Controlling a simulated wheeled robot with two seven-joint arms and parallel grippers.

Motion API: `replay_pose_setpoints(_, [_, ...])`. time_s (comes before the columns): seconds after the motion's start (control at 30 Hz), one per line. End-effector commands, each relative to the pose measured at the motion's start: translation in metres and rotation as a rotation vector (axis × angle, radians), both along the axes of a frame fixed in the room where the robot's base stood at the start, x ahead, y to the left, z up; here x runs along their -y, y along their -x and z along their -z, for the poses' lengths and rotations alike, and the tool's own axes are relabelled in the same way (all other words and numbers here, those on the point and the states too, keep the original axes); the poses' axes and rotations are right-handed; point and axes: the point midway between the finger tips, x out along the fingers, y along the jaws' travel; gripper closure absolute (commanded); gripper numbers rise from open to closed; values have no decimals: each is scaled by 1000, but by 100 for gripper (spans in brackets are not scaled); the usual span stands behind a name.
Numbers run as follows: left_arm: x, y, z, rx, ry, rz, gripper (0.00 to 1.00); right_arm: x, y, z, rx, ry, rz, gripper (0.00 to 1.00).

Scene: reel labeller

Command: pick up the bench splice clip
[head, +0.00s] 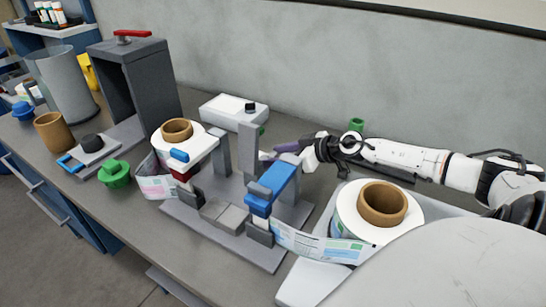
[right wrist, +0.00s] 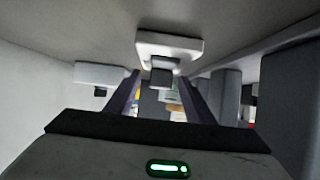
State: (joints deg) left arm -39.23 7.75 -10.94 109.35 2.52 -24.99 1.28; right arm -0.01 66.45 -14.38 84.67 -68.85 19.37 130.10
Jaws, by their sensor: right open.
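My right gripper (head: 279,150) reaches in from the right behind the grey posts of the labeller (head: 228,216). It is open. In the right wrist view its purple fingers (right wrist: 160,82) stand apart, with a small white piece bearing a grey block (right wrist: 162,75) ahead between them on the bench. This piece may be the bench splice clip, but I cannot tell for sure; the labeller's posts hide that spot in the head view. No contact with the fingers shows. My left gripper is not in view.
A white box with a black knob (head: 233,110) stands near the wall; it also shows in the right wrist view (right wrist: 100,73). Reels sit left (head: 200,142) and right (head: 345,213).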

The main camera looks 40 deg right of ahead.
Motion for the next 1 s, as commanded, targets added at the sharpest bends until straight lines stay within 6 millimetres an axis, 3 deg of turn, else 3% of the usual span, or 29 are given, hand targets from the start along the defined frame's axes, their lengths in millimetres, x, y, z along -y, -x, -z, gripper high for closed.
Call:
replay_pose_setpoints(0.17, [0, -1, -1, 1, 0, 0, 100, -4, -11, 5, 1, -1, -1, 52])
replay_pose_setpoints(0.43, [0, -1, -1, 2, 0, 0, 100, -4, -12, 7, -1, 0, -2, 52])
replay_pose_setpoints(0.7, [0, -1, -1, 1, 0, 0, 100, -4, -12, 6, -1, 1, -1, 95])
replay_pose_setpoints(1.0, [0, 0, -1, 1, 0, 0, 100, -4, -12, 4, 0, 1, -2, 95])
